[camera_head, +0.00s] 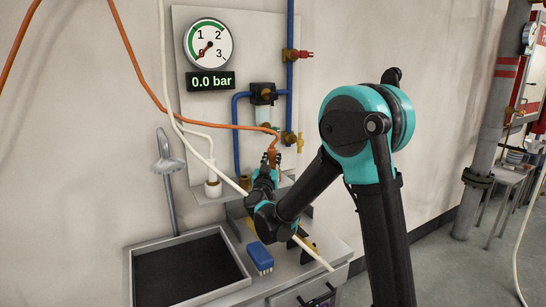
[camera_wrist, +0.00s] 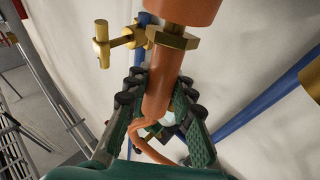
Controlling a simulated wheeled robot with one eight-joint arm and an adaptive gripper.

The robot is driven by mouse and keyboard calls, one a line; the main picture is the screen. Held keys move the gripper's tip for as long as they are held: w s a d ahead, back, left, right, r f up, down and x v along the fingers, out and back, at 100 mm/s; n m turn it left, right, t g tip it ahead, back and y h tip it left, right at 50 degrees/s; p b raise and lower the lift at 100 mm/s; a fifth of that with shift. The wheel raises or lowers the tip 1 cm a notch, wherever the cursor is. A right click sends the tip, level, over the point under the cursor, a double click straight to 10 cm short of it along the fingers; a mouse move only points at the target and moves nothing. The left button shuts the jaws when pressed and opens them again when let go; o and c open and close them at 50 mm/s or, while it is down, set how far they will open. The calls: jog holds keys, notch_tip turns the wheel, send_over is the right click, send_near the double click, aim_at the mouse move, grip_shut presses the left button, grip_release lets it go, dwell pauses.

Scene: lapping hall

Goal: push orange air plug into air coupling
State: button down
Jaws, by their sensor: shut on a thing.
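The orange air plug (camera_head: 272,156) is upright in my gripper (camera_head: 270,173), with its orange hose rising from it in the head view. In the wrist view the plug (camera_wrist: 160,88) has a brass hex collar and stands between the green fingers of my gripper (camera_wrist: 158,110), which is shut on it. A brass fitting (camera_head: 244,182), which looks like the air coupling, is at the lower end of a blue pipe, left of my gripper. A brass end (camera_wrist: 311,76) on a blue pipe shows at the right edge of the wrist view. The plug is apart from it.
A white plug (camera_head: 213,186) with a pale hose stands left on the wall shelf. The gauge display (camera_head: 210,81) reads 0.0 bar. A pale hose crosses near my arm. A sink (camera_head: 190,236) and a blue brush (camera_head: 260,257) are below. A brass valve (camera_head: 298,143) is close right.

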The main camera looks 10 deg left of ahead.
aim_at(272, 149)
jog(key=r, duration=0.1)
jog(key=s+r, duration=0.1)
jog(key=r, duration=0.1)
jog(key=s+r, duration=0.1)
jog(key=r, duration=0.1)
jog(key=shift+r, duration=0.25)
jog(key=shift+s+a+r+g, duration=1.05)
jog(key=shift+s+g, duration=0.55)
jog(key=shift+s, duration=8.65)
jog(key=w+a+r, duration=0.3)
jog(key=w+a, duration=0.1)
jog(key=w, duration=0.5)
jog(key=w+a+r, duration=0.3)
jog(key=w+r, duration=0.1)
jog(key=w, duration=0.5)
jog(key=shift+w+a+y, duration=0.15)
jog(key=shift+a+y, duration=0.15)
jog(key=shift+a, duration=0.05)
jog(key=shift+f, duration=0.15)
jog(key=shift+f, duration=2.8)
notch_tip(272, 149, down, 6)
